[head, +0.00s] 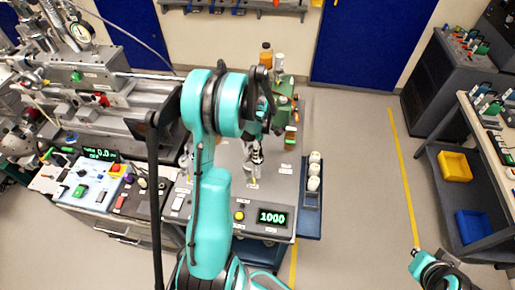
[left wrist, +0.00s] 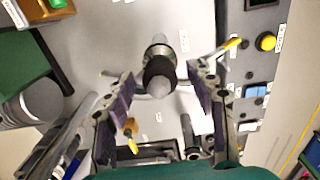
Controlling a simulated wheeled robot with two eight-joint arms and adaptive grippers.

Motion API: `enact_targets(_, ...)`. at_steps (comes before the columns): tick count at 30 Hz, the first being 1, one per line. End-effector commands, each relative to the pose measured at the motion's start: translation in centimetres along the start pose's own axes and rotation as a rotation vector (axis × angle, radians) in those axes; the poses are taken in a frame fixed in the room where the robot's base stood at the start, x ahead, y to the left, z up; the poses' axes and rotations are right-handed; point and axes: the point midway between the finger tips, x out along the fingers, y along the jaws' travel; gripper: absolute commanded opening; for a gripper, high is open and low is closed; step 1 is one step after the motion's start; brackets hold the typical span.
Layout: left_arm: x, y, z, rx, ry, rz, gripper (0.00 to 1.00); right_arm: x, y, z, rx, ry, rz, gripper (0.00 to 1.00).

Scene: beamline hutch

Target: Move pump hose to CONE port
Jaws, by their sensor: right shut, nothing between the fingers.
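In the left wrist view, a metal fitting with a black collar and grey tip (left wrist: 160,75), which looks like the pump hose end, stands over the grey panel. My left gripper (left wrist: 163,80) is open, its two fingers on either side of the fitting with visible gaps. In the head view the fitting (head: 255,153) shows below my left arm's wrist, which hides most of the left gripper. Yellow-tipped levers (left wrist: 232,43) sit around it. The CONE port's label is too small to read. My right gripper (head: 440,264) is shut and empty at the lower right.
The grey bench has a 1000 display (head: 272,217) and yellow button (head: 239,216) at its front. A rack of white cylinders (head: 313,184) stands along its right side. Machinery (head: 90,75) crowds the left. Floor is free between bench and right-hand shelves (head: 440,195).

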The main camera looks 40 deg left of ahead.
Motion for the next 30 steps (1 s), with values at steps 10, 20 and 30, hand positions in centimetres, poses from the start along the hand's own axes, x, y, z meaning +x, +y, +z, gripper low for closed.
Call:
enact_targets(10,-3.5,-0.1,0.0,0.000,0.000,0.000,0.55,0.0,0.0,0.0,0.000,0.000,0.000,0.00)
enact_targets(20,-10.2,0.0,0.0,0.000,0.000,0.000,0.55,0.0,0.0,0.0,0.000,0.000,0.000,0.00)
enact_targets(30,-12.0,0.0,0.0,0.000,0.000,0.000,0.55,0.0,0.0,0.0,0.000,0.000,0.000,0.00)
